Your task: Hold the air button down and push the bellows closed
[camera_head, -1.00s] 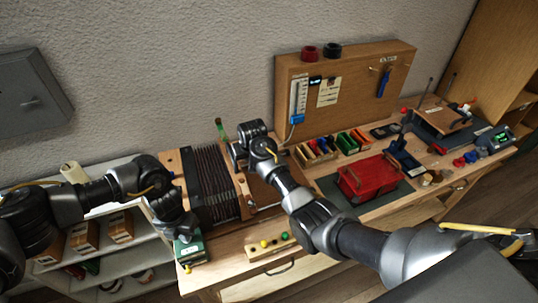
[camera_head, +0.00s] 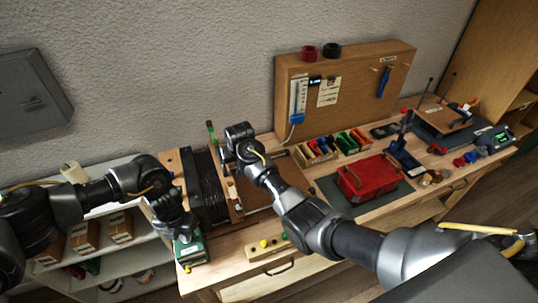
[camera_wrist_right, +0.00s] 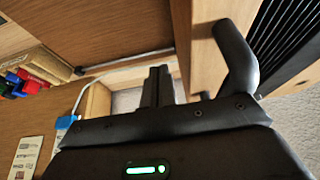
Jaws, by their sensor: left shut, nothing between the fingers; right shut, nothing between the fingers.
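The bellows (camera_head: 208,190) are a stack of black folds on the bench, squeezed narrow between a wooden left end (camera_head: 174,163) and a wooden right end (camera_head: 229,190). They also show in the right wrist view (camera_wrist_right: 288,40). My left gripper (camera_head: 188,232) is shut at the front of the left end; it hides that area, and I cannot make out the air button or any contact with it. My right gripper (camera_head: 230,162) is shut at the right end. In the wrist view its fingers (camera_wrist_right: 157,84) are beside a wooden board (camera_wrist_right: 205,45) with a dark curved handle (camera_wrist_right: 236,58).
A green box (camera_head: 190,251) sits below my left gripper. A strip with yellow knobs (camera_head: 265,247) lies at the bench front. A red case (camera_head: 368,176) on a dark mat and several small coloured bins (camera_head: 346,143) stand to the right. A wooden panel (camera_head: 346,80) stands behind.

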